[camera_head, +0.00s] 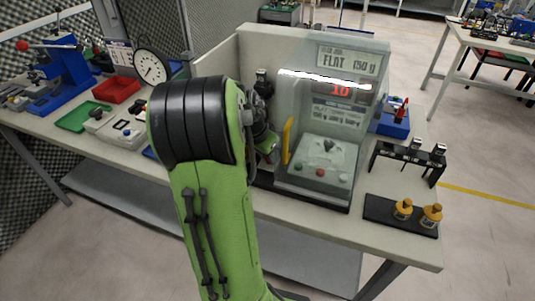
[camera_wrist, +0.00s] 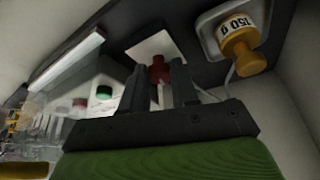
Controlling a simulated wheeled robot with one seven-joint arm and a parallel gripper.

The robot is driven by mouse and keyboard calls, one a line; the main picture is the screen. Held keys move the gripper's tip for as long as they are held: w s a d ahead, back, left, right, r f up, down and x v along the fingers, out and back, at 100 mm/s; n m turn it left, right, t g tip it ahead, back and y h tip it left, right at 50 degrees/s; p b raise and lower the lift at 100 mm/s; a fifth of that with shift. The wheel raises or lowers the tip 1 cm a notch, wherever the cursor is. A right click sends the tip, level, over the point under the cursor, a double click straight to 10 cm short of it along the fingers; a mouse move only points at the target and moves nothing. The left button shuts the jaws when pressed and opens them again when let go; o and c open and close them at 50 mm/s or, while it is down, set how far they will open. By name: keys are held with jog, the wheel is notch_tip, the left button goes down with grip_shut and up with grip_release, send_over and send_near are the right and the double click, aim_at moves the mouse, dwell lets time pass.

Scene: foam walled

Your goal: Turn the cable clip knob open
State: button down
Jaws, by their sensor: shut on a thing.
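In the wrist view a small dark red knob (camera_wrist: 158,70) sits between the two dark fingers of my gripper (camera_wrist: 160,88), in front of a white square plate (camera_wrist: 155,44). The fingers are shut on this knob; I take it for the cable clip knob, but no clip shows clearly. A thin pale cable (camera_wrist: 228,80) curves just right of the fingers. In the head view my gripper (camera_head: 266,142) is at the left side of the clear-covered machine (camera_head: 318,130), and my green arm hides much of that spot.
A yellow-orange weight (camera_wrist: 240,52) marked 150 g is close to the right finger. In the head view a yellow handle (camera_head: 287,140) stands beside my gripper. A dial gauge (camera_head: 151,68), red tray (camera_head: 117,89) and green tray (camera_head: 83,116) lie left on the bench.

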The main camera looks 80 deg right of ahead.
jog(key=c, duration=0.9)
grip_release()
jog(key=shift+o, duration=0.2)
jog(key=shift+r, duration=0.1)
jog(key=p+v, duration=0.5)
jog(key=v, duration=1)
jog(key=shift+r, duration=0.25)
jog(key=shift+a, duration=0.1)
